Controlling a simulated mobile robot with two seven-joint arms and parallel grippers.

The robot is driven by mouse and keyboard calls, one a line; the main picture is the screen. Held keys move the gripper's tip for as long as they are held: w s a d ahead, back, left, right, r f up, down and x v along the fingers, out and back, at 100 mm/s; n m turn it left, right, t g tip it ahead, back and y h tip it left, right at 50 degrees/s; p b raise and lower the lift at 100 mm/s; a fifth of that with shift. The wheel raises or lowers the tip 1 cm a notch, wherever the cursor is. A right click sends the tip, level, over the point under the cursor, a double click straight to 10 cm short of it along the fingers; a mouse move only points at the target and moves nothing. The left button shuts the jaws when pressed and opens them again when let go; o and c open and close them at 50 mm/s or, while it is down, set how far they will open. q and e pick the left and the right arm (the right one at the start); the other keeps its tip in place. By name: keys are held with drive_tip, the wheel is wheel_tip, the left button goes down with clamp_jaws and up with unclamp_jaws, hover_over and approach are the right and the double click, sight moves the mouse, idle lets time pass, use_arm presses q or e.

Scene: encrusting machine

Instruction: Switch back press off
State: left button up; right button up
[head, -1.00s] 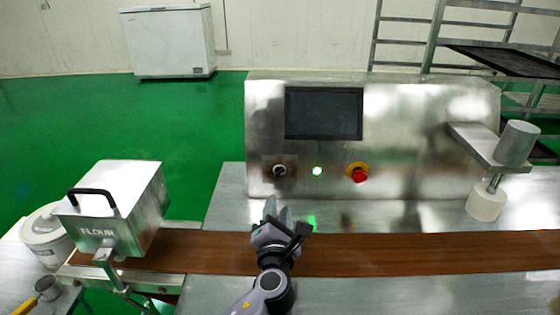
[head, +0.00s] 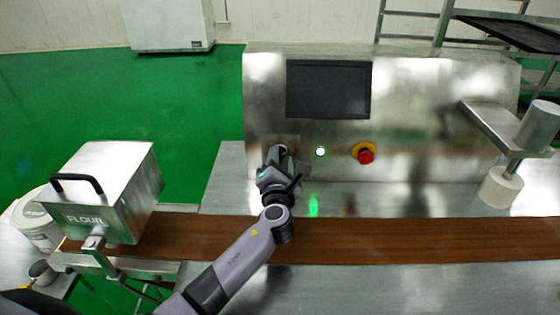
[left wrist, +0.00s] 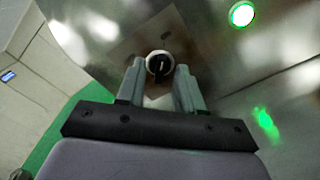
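The machine's steel panel (head: 430,100) carries a black rotary switch on a square plate, a lit green light (head: 320,152) and a red emergency button on a yellow ring (head: 365,153). My left gripper (head: 277,158) is at the switch and covers most of it in the head view. In the left wrist view, the black switch knob (left wrist: 160,66) with a pale mark shows between the two fingertips of my left gripper (left wrist: 158,78). The fingers are apart, one on each side of the knob; contact cannot be told. The green light also shows there (left wrist: 242,14). My right gripper is out of view.
A dark screen (head: 328,90) is above the switch. A brown conveyor belt (head: 400,238) runs below the panel. A steel flour box (head: 100,190) stands left and a press head with a white cylinder (head: 500,187) at right.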

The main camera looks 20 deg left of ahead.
use_arm(q)
drive_tip(key=shift+w, duration=0.1)
clamp_jaws()
